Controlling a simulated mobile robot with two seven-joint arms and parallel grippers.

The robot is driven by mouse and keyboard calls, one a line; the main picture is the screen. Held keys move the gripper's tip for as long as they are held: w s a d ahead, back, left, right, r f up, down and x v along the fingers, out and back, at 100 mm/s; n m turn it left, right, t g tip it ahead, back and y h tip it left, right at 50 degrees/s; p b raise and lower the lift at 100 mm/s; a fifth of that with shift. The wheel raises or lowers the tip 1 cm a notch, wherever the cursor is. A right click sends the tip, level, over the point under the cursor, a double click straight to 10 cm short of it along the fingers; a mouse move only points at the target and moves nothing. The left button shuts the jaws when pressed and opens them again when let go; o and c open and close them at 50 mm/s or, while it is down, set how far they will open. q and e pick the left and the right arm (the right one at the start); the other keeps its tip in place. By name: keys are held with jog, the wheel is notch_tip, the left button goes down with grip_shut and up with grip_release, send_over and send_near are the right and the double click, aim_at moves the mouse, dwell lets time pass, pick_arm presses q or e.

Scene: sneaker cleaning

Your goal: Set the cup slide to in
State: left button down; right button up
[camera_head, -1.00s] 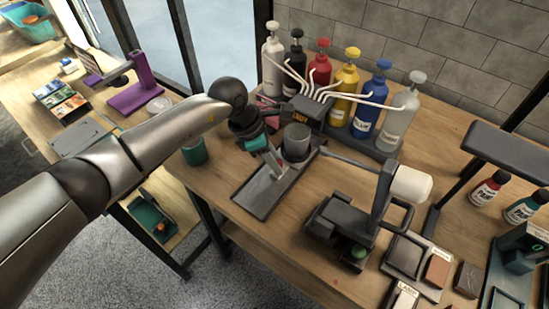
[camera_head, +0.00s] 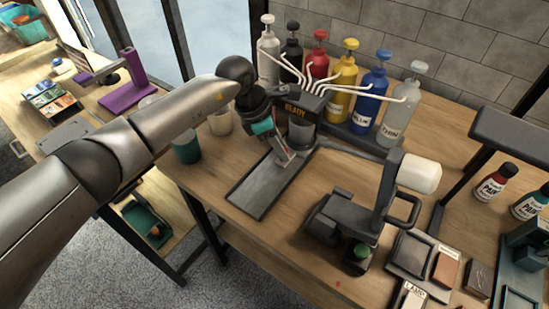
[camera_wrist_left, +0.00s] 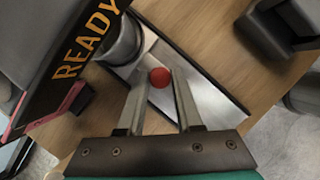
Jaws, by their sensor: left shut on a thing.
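The cup slide is a long dark tray (camera_head: 252,190) with a metal bed, below the paint dispenser (camera_head: 299,104) marked READY. A grey cup (camera_head: 301,134) stands at its far end, close under the dispenser's front. My left gripper (camera_head: 285,156) reaches down over the tray just in front of the cup. In the left wrist view the gripper (camera_wrist_left: 159,84) has its fingers on either side of a red round knob (camera_wrist_left: 160,78), shut on it. The cup (camera_wrist_left: 122,42) is partly hidden there by the dispenser. My right gripper is out of view.
Several pump bottles (camera_head: 375,92) stand behind the dispenser, with white tubes leading to it. A teal cup (camera_head: 186,147) is left of the tray. A dark machine with a white roller (camera_head: 420,174) stands to the right. The near part of the tray is clear.

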pick_arm(q)
jog(key=shift+w+d, duration=0.1)
jog(key=shift+w, duration=0.1)
jog(key=shift+r, duration=0.1)
jog(key=shift+w, duration=0.1)
jog(key=c, duration=0.6)
grip_release()
jog(key=shift+d, duration=0.1)
jog(key=p+v, duration=0.1)
jog(key=v, duration=1.4)
jog(key=shift+r, duration=0.15)
jog(key=shift+d, duration=0.15)
